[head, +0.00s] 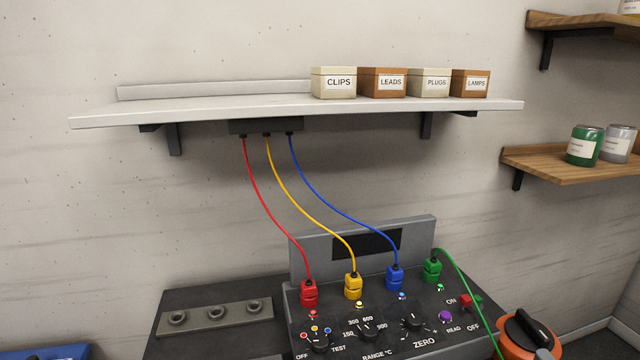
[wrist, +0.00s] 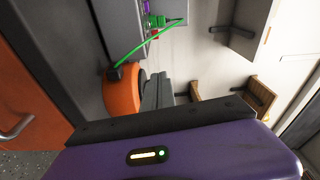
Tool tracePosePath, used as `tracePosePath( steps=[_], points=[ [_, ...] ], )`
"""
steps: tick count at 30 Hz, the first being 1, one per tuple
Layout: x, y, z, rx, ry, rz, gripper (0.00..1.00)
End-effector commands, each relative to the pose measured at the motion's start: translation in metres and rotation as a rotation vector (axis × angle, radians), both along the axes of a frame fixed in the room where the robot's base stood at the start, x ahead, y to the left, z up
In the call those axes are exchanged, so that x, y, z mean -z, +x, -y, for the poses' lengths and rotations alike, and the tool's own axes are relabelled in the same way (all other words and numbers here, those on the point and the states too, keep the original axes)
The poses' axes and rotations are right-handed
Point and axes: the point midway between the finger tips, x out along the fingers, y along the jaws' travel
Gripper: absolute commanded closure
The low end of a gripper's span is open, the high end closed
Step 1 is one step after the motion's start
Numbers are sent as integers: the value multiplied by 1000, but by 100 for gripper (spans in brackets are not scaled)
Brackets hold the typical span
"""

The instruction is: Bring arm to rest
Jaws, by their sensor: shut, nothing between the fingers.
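My gripper (wrist: 158,92) shows in the wrist view as grey fingers held together beyond the dark edge of my purple wrist housing. It is shut and empty. The fingers appear just beside an orange rounded object (wrist: 122,95) with a green cable (wrist: 146,42); whether they touch it I cannot tell. My arm and gripper do not show in the head view.
In the head view, a control panel (head: 385,325) has red, yellow, blue and green plugs with cables. A white shelf (head: 220,108) above holds labelled boxes. The orange object (head: 528,338) stands at the panel's right. Wooden shelves (head: 570,165) are farther right.

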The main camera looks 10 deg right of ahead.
Motion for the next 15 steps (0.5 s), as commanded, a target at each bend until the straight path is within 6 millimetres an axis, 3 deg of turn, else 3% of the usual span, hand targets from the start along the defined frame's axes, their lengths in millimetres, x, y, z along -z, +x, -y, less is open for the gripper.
tracePosePath(
  steps=[3, 7, 11, 15],
  points=[
    [4, -13, 23, 151, -146, -43, 100],
    [21, -33, 19, 270, -312, -127, 100],
    [36, -56, -2, 335, -484, -211, 100],
    [46, -85, -42, 351, -701, -293, 100]
  ],
)
